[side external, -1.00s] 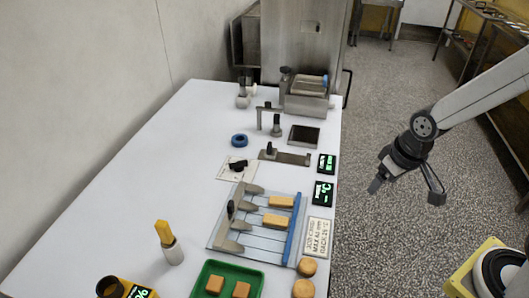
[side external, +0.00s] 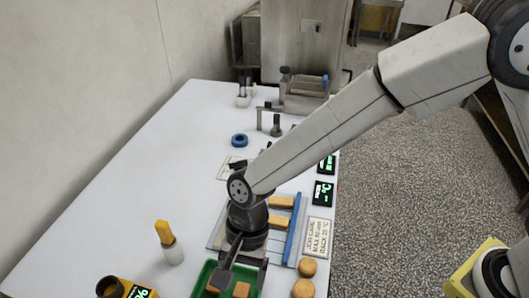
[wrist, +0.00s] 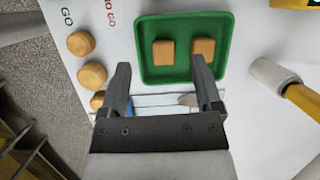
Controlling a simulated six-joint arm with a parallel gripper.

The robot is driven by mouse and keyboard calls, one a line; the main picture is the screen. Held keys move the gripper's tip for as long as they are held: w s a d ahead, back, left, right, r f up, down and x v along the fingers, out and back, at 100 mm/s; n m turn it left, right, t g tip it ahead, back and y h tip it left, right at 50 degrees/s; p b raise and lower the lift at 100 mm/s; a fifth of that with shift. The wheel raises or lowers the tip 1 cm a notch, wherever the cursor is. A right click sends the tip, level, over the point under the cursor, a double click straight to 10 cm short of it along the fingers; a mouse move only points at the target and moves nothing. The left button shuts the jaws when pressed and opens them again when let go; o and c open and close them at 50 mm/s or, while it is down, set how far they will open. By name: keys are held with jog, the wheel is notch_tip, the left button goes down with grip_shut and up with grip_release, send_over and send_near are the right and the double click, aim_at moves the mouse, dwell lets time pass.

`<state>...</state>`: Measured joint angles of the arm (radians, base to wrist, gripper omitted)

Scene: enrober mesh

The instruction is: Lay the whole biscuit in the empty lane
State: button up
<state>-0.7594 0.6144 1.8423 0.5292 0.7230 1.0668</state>
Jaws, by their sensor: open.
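Two small rectangular tan biscuits lie in the green tray (wrist: 185,20), a left biscuit (wrist: 164,52) and a right biscuit (wrist: 203,50) in the wrist view. I cannot tell which one is whole. My gripper (wrist: 160,66) is open and empty, its fingertips over the tray's near part; in the side view my gripper (side external: 240,280) hangs above the tray and partly covers it. The mesh (side external: 278,240) with its lanes lies behind, and two lanes hold a biscuit each, a far one (side external: 281,202) and a nearer one (side external: 278,221).
A blue bar (side external: 292,230) edges the mesh on the right. Round pieces (side external: 307,267) lie right of the tray.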

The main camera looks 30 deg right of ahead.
jog(key=shift+m+g, duration=0.4)
jog(key=a, duration=0.1)
jog(key=s+a, duration=0.2)
jog(key=a, duration=0.1)
jog(key=shift+s+f, duration=0.25)
jog(key=shift+f, duration=0.15)
jog(key=shift+x, duration=1.3)
jog(key=shift+f, duration=0.1)
jog(key=shift+x, duration=2.55)
jog(key=shift+s, duration=0.1)
jog(key=c, duration=1)
jog(key=shift+r, duration=0.2)
